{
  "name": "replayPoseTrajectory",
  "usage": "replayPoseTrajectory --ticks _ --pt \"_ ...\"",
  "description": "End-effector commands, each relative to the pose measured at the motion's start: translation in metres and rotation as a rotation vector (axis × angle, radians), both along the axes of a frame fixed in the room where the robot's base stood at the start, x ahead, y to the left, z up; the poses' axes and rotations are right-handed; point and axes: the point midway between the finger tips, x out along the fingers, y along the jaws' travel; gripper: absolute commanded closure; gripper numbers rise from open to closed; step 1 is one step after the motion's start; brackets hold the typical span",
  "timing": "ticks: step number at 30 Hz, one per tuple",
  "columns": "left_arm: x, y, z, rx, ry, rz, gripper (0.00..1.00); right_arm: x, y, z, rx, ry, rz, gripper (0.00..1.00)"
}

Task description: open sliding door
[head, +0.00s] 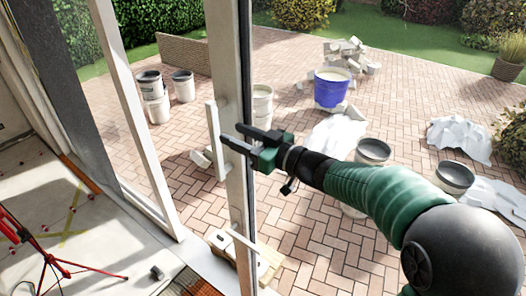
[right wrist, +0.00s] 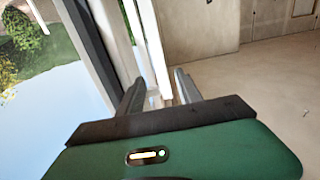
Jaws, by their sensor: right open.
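The sliding door's pale upright frame (head: 233,205) with a dark edge stands in the middle of the head view. A white vertical bar handle (head: 213,145) stands off its left side. My right gripper (head: 229,132) comes in from the right, in front of the frame, its open fingers pointing left at the handle. In the right wrist view, the two fingers (right wrist: 158,84) are apart, with a pale upright bar showing between them. The frame (right wrist: 98,45) runs close by on the left. I cannot tell whether the fingers touch the handle. My left gripper is not in view.
A second white post (head: 132,110) stands left of the door. Beyond lies a brick patio with a blue bucket (head: 331,88), grey buckets (head: 374,151) and rubble. A red tripod (head: 42,248) stands on the floor at left. A pale block (head: 232,243) lies near the door's foot.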

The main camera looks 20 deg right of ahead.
Motion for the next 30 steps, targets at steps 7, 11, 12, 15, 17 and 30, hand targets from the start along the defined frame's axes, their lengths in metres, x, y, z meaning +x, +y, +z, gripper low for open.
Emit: replayPoseTrajectory --ticks 7,11,12,15,17,30 --pt "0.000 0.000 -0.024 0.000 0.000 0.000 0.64 -0.055 -0.042 -0.004 0.001 -0.001 -0.004 0.58" --pt "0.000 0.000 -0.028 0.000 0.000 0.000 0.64 -0.070 -0.054 -0.003 0.001 0.001 -0.002 0.58" --pt "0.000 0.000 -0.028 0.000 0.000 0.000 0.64 -0.073 -0.056 -0.002 0.001 0.001 -0.001 0.58" --pt "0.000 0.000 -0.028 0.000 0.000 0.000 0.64 -0.077 -0.059 -0.002 0.002 0.003 -0.001 0.58" --pt "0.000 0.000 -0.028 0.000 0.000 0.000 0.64 -0.077 -0.059 -0.002 0.001 0.003 -0.001 0.58" --pt "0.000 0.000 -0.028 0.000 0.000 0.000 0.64 -0.077 -0.059 -0.001 0.002 0.003 0.000 0.58"
